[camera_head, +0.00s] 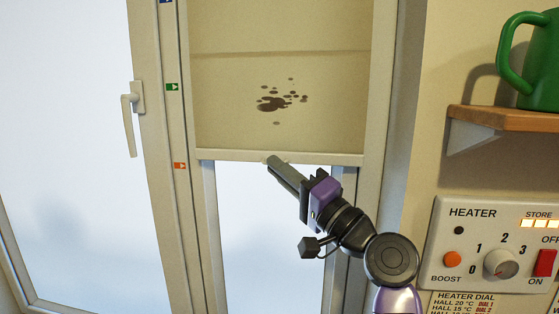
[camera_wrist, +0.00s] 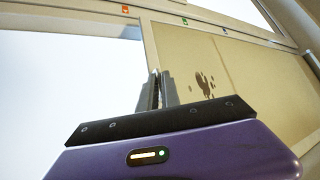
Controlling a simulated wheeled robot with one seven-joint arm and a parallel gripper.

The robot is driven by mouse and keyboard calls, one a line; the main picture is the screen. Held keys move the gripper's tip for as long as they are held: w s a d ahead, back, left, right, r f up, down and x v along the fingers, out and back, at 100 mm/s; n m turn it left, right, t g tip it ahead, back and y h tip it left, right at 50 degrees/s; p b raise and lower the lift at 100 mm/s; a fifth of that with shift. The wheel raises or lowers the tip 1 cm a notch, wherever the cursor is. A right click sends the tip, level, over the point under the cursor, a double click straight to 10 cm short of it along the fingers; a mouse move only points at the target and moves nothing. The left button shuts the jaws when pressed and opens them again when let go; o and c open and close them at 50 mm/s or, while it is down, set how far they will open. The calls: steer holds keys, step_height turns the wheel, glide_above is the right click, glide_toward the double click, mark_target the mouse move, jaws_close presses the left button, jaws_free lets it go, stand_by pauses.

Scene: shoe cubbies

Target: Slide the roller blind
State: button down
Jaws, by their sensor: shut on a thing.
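The beige roller blind (camera_head: 225,105) hangs over the upper part of a window, with dark brown stains on its cloth. Its pale bottom bar (camera_head: 325,158) is level and sits about even with the orange mark (camera_head: 180,165) on the left frame. My gripper (camera_head: 273,163) reaches up from the lower right and is shut at the middle of the bottom bar. In the wrist view my gripper's fingers (camera_wrist: 158,80) are close together at the edge of the blind (camera_wrist: 240,65). The gripped part is mostly hidden by the fingers.
Green (camera_head: 172,87) and blue marks sit higher on the frame. A window handle (camera_head: 130,115) is at left. At right are a heater panel (camera_head: 480,235) and a wooden shelf (camera_head: 510,118) with a green mug (camera_head: 540,65). Bare glass (camera_head: 245,230) lies below the blind.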

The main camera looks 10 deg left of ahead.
step_height(320, 180, down, 4)
steer(key=shift+r+b, duration=0.1)
steer(key=shift+b, duration=0.8)
steer(key=c, duration=1.6)
jaws_free()
steer(key=shift+o, duration=0.2)
steer(key=v, duration=0.7)
steer(key=shift+s+d+p, duration=0.25)
steer(key=shift+d+p, duration=0.05)
